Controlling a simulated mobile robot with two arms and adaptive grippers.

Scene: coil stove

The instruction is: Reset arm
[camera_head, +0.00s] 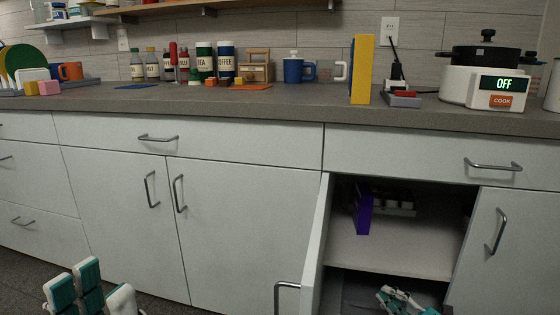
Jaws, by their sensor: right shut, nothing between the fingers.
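My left gripper (102,287) is at the bottom left, in front of the lower cabinets. Its teal-padded fingers stand apart with nothing between them. My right gripper (402,300) is at the bottom edge, low in front of the open cabinet's lower part. It is shut and holds nothing; most of its arm is out of view. The open cabinet (395,255) has a shelf with a purple box (363,212) and a dark tray with white items (398,208) on it.
The open cabinet door (315,240) sticks out left of my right gripper. The counter (290,108) carries canisters, a blue mug (293,70), a yellow box (361,70) and a cooker reading OFF (497,86). Floor (25,262) shows at the lower left.

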